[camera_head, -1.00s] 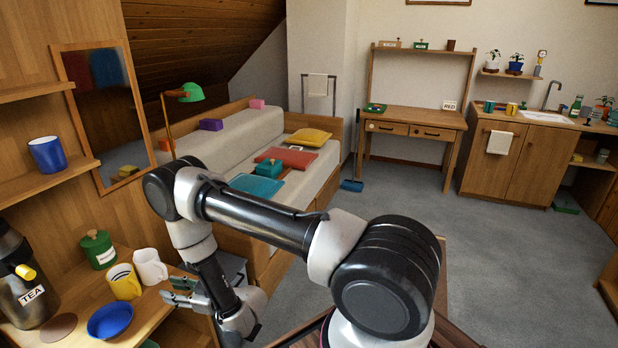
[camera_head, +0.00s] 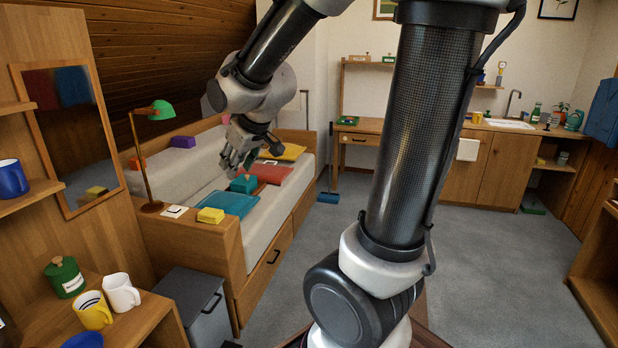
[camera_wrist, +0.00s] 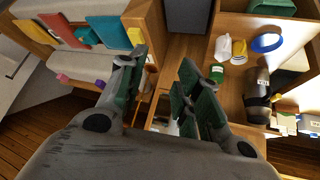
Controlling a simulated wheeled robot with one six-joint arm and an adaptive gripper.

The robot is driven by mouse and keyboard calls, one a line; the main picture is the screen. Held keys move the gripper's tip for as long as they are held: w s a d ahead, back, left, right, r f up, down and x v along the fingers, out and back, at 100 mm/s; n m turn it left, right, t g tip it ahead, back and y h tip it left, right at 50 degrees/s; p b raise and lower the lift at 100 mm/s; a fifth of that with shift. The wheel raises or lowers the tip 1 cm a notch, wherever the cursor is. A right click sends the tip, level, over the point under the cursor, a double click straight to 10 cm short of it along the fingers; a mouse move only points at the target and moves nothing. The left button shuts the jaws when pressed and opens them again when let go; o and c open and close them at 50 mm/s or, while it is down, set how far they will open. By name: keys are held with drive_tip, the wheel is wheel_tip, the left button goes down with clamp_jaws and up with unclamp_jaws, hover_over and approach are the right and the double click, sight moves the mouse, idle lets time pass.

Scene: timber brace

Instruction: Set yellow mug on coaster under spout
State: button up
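The yellow mug (camera_head: 92,310) stands upright on the wooden counter at lower left in the head view, beside a white mug (camera_head: 121,292). The yellow mug also shows at upper right in the wrist view (camera_wrist: 239,48). The dark tea dispenser (camera_wrist: 258,92) stands near it in the wrist view, while the head view cuts most of it off. I cannot make out the coaster now. My gripper (camera_head: 237,152) is raised over the bed area, well away from the mug. In the wrist view its fingers (camera_wrist: 164,75) are spread, with nothing between them.
A green canister (camera_head: 64,277) and a blue bowl (camera_head: 84,341) stand close to the yellow mug. A blue mug (camera_head: 12,178) is on the shelf above. A lamp (camera_head: 150,160) and a grey bin (camera_head: 193,300) are nearby.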

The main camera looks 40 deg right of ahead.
drive_tip(key=s+d+r, duration=0.1)
drive_tip(key=s, duration=0.4)
drive_tip(key=s+d+r+m+g, duration=0.1)
drive_tip(key=s+d, duration=0.1)
drive_tip(key=s, duration=0.4)
drive_tip(key=shift+s+r+h, duration=0.3)
drive_tip(key=shift+o, duration=0.6)
drive_tip(key=s+d+m+g, duration=0.1)
drive_tip(key=s+g, duration=0.1)
drive_tip(key=s, duration=0.8)
drive_tip(key=shift+s, duration=0.2)
